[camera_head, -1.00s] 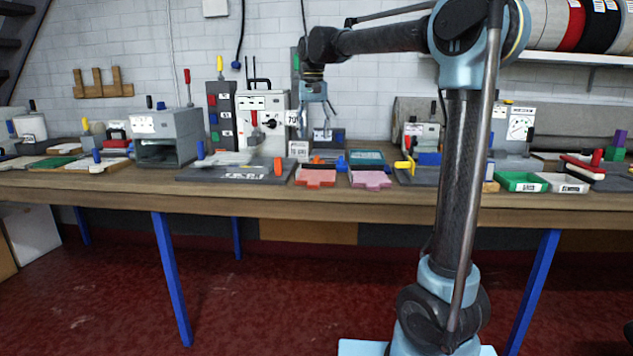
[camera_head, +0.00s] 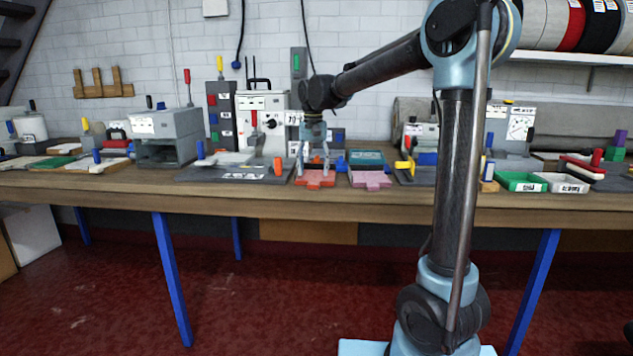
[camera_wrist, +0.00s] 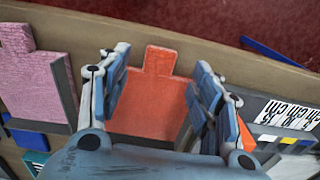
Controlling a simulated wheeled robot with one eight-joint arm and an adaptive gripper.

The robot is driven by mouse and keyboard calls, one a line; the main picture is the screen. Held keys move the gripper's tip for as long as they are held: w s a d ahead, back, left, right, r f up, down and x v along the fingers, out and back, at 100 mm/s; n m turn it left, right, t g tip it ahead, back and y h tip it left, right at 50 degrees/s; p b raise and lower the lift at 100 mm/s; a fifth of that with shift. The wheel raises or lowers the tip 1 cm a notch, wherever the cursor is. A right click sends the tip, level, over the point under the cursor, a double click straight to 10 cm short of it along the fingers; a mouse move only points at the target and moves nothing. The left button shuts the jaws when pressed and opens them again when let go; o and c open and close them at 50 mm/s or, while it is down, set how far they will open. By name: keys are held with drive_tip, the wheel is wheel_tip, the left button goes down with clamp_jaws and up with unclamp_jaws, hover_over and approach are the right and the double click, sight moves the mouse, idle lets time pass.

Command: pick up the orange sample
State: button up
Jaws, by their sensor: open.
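The orange sample (camera_head: 316,181) is a flat piece with a tab, lying near the front edge of the bench. It also shows in the wrist view (camera_wrist: 150,103), between the two fingers, with its tab toward the bench edge. My gripper (camera_head: 313,172) is open and points down over the sample. In the wrist view my gripper (camera_wrist: 157,85) has one finger on each side of the orange piece. I cannot tell whether the fingers touch it. The near part of the sample is hidden by the gripper body.
A pink sample (camera_head: 371,180) lies to the right of the orange one, and a dark board (camera_head: 225,175) to the left. An orange block (camera_head: 278,166) stands close on the left. Cases and boxes stand behind. The bench front edge (camera_head: 330,199) is close by.

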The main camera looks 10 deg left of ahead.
sight(313, 184)
drive_tip(key=shift+f, duration=2.5)
drive_tip(key=c, duration=1.2)
